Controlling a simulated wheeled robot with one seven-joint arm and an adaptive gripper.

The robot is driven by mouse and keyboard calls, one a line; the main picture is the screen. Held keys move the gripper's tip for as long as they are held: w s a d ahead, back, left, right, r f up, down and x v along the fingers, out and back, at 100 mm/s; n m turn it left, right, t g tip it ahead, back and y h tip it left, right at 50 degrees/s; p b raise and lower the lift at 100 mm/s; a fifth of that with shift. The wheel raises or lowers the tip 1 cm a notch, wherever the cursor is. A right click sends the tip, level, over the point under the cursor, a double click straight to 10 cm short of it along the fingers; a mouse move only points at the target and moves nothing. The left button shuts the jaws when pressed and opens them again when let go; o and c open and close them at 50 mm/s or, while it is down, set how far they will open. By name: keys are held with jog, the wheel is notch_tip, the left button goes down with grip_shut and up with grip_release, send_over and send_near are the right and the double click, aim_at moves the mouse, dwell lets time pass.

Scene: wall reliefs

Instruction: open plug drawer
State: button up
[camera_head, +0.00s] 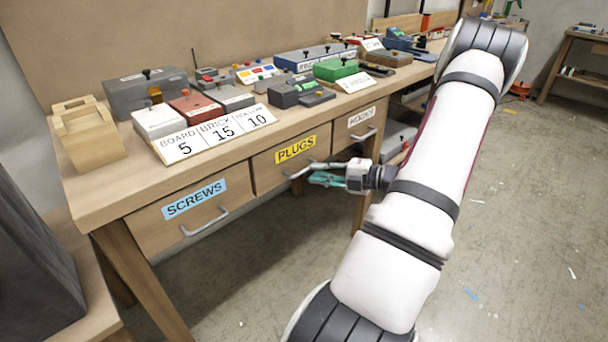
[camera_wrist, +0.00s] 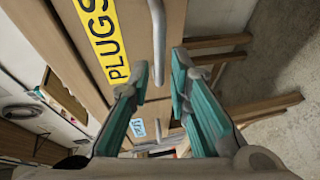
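The plug drawer (camera_head: 268,175) is the middle drawer under the workbench, with a yellow PLUGS label (camera_head: 295,149). It looks closed, level with its neighbours. Its grey bar handle (camera_head: 297,173) also shows in the wrist view (camera_wrist: 157,40). My gripper (camera_head: 318,178) is at the front of this drawer, by the right part of the handle. In the wrist view, its teal fingers (camera_wrist: 161,72) are spread apart, with the handle lying in line with the gap between their tips. The fingers are not closed on it. Whether either finger touches the handle I cannot tell.
The screws drawer (camera_head: 150,222) with its own handle (camera_head: 205,222) is to the left, and the hooks drawer (camera_head: 350,138) is to the right. The floor (camera_head: 500,250) at the right is mostly clear.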

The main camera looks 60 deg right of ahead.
aim_at(307, 171)
jog(key=shift+b+x, duration=0.45)
jog(key=shift+x, duration=1.9)
grip_shut()
